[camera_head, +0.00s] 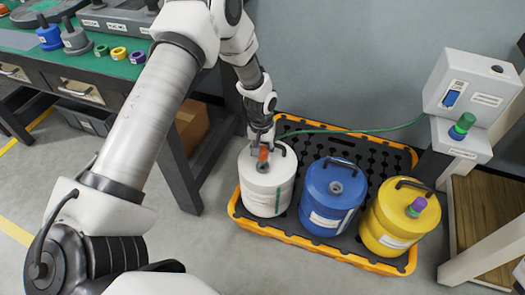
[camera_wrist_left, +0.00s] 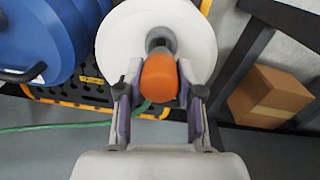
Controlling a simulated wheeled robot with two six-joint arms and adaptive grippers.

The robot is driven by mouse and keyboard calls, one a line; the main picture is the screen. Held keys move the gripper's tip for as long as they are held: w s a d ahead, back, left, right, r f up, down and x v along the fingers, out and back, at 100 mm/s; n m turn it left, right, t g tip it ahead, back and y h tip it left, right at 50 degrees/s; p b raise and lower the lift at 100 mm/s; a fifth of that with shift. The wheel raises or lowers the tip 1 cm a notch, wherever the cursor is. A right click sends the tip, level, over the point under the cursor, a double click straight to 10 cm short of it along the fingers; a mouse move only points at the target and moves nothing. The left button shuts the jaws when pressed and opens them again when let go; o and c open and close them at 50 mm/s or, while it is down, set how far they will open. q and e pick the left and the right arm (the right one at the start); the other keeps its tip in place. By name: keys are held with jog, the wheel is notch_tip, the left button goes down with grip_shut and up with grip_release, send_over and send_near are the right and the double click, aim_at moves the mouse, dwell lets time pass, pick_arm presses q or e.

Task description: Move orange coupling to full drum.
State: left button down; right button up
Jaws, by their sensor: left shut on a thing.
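The orange coupling (camera_head: 263,153) is between the fingers of my left gripper (camera_head: 261,139), which is shut on it. It also shows in the left wrist view (camera_wrist_left: 159,78), with one finger on each side. It is over the top of the white drum (camera_head: 262,197), in line with a grey fitting (camera_wrist_left: 160,42); I cannot tell whether it is seated there. I cannot tell which drum is full. My right gripper is not in view.
The drums stand on a black pallet with an orange rim (camera_head: 317,247). A green hose (camera_head: 355,130) runs behind them. A test unit (camera_head: 470,88) with a blue and green coupling (camera_head: 462,126) stands right. A green-topped bench (camera_head: 125,68) and cardboard box (camera_head: 192,123) are left.

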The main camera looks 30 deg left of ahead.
pick_arm(q)
jog(key=shift+p, duration=0.75)
dwell(0.5)
jog(key=shift+f+b, duration=0.5)
jog(key=shift+f, duration=0.85)
dwell(0.3)
jog(key=c, duration=0.7)
grip_release()
notch_tip(320, 180, up, 12)
jog(key=shift+s+a, duration=0.1)
